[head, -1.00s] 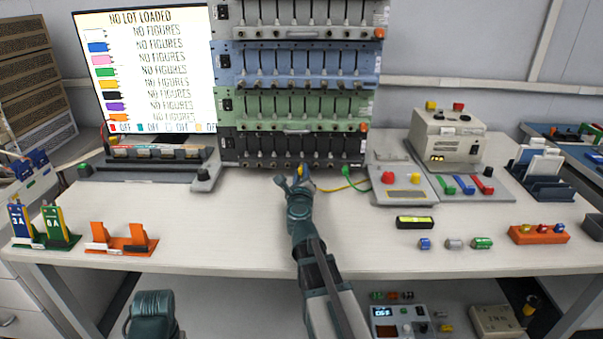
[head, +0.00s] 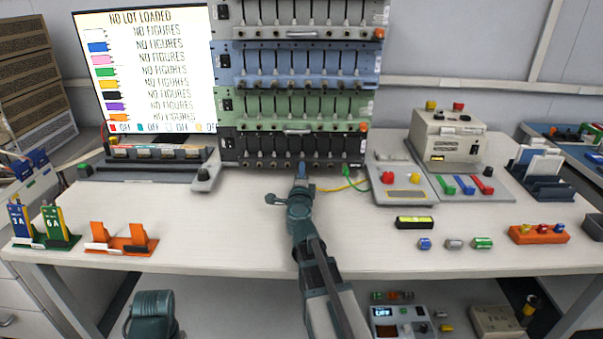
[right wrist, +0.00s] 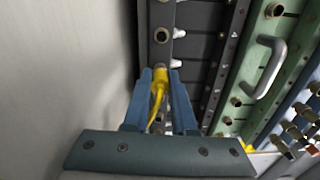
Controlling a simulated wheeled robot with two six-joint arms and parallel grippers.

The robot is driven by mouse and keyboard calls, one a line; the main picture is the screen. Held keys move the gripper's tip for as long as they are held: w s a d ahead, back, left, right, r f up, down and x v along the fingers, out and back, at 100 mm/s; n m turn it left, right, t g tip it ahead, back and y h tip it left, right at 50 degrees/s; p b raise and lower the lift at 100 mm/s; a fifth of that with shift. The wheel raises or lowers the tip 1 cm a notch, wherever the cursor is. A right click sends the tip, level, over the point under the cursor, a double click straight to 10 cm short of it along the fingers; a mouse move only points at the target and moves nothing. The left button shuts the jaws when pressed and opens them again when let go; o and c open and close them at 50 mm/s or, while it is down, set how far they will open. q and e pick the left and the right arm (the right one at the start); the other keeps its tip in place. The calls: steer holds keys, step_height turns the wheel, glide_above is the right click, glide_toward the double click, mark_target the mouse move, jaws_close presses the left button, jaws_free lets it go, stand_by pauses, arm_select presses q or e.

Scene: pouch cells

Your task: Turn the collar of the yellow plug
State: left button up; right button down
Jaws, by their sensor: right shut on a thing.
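The yellow plug (right wrist: 160,77) shows in the right wrist view between the blue fingers of my right gripper (right wrist: 160,85), at the face of the black bottom unit. Its yellow cable (right wrist: 157,104) runs back between the fingers. My right gripper (head: 301,168) is shut on the plug. In the head view the gripper hides the plug, and the yellow cable (head: 340,187) comes out to the right. Whether the plug is fully seated cannot be told. My left gripper (head: 152,312) is at the bottom left, below the table's front edge; its fingers cannot be made out.
The black unit (head: 270,145) has a row of sockets; green and blue units stack above it. A green plug with cable (head: 348,171) is just right of my gripper. The table's middle front is clear.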

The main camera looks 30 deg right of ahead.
steer(key=shift+n, duration=0.9)
steer(key=c, duration=0.7)
jaws_free()
steer(key=shift+s, duration=0.1)
